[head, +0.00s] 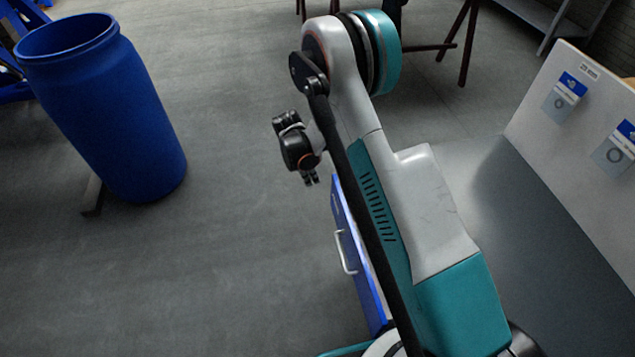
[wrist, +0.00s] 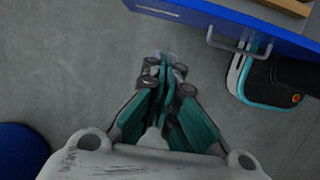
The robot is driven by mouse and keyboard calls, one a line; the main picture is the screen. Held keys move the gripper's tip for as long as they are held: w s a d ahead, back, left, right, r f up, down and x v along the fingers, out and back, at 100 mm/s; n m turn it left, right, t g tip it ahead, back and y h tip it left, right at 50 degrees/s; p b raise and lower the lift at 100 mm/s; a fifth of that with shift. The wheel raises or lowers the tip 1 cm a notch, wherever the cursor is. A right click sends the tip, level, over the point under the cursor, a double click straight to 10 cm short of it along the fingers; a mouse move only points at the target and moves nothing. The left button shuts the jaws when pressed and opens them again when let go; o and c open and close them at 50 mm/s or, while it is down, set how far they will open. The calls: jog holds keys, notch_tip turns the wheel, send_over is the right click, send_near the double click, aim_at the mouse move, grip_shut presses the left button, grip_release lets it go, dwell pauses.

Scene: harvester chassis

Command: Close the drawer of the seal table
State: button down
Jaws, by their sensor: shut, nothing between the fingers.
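The seal table (head: 555,290) has a grey top and stands at the right in the head view. Its drawer (head: 356,262) has a blue front with a pale bar handle (head: 346,252), partly hidden behind my arm. The front stands out to the left of the tabletop, so the drawer looks pulled out; how far is hidden. My gripper (head: 311,179) is shut and empty, pointing down beyond the drawer's far end. In the wrist view, the gripper (wrist: 165,66) is apart from the blue drawer front (wrist: 275,32) and left of its handle (wrist: 238,46).
A blue barrel (head: 105,115) stands on the floor at the left. A white back panel (head: 575,130) with small holders rises behind the tabletop. A brown edge (wrist: 290,6) shows behind the drawer front. The grey floor between barrel and drawer is clear.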

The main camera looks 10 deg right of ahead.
jog(key=d+f+b, duration=0.5)
jog(key=d+f, duration=0.1)
jog(key=f, duration=0.3)
jog(key=shift+d, duration=0.15)
jog(key=shift+d, duration=0.1)
jog(key=d, duration=2.8)
